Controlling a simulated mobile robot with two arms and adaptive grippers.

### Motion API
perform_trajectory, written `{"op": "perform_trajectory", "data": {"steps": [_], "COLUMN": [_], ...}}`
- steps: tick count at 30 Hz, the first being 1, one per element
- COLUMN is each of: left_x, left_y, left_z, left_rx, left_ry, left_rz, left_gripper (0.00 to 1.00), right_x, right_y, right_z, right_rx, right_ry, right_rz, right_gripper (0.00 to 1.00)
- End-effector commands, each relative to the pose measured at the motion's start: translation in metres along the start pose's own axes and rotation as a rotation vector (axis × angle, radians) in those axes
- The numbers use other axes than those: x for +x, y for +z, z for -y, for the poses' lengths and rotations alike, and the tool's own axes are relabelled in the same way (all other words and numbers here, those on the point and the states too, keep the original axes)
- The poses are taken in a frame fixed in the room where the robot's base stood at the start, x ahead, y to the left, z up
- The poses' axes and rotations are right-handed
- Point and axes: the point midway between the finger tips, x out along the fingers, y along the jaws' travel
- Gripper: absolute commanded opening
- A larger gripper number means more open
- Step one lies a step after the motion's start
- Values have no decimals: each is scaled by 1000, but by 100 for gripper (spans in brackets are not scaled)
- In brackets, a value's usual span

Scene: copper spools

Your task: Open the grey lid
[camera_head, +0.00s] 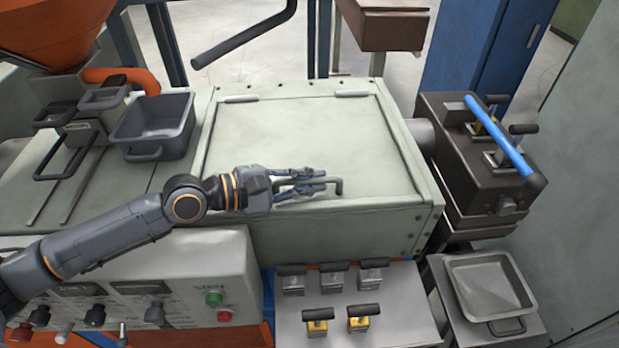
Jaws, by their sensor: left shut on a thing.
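The grey lid (312,140) lies flat and closed on top of the grey-green machine box, with two hinges along its far edge. A dark grey bar handle (337,186) sits near the lid's front edge. My left gripper (312,184) reaches in from the left, just above the front part of the lid, with its fingers shut around the handle. The fingers hide the left part of the handle. My right gripper is not in view.
A dark grey bin (154,126) stands left of the lid. A control panel (150,290) and a shelf with several black-handled blocks (330,278) are in front. A brown box with a blue bar (505,140) and a metal tray (488,287) stand at right.

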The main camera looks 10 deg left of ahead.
Motion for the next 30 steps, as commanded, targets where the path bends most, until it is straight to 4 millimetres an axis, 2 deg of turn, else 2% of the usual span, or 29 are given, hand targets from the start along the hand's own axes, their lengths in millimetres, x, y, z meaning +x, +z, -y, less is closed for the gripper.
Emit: {"op": "perform_trajectory", "data": {"steps": [1, 7, 11, 17, 24, 30], "left_x": [-1, -2, -4, -10, -16, -17], "left_y": [4, 7, 12, 25, 39, 42], "left_z": [-8, -16, -27, -59, -111, -149], "left_rx": [-7, -24, -47, -117, -254, -342], "left_ry": [3, -1, -7, -33, -86, -122], "left_rz": [2, 4, 5, 6, 9, 11], "left_gripper": [0, 0, 0, 0, 0, 0], "right_x": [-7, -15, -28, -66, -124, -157], "right_y": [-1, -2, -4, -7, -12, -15], "right_z": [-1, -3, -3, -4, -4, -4], "right_rx": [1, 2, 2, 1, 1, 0], "right_ry": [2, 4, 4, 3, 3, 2], "right_rz": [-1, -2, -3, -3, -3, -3], "right_gripper": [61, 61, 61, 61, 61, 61]}}
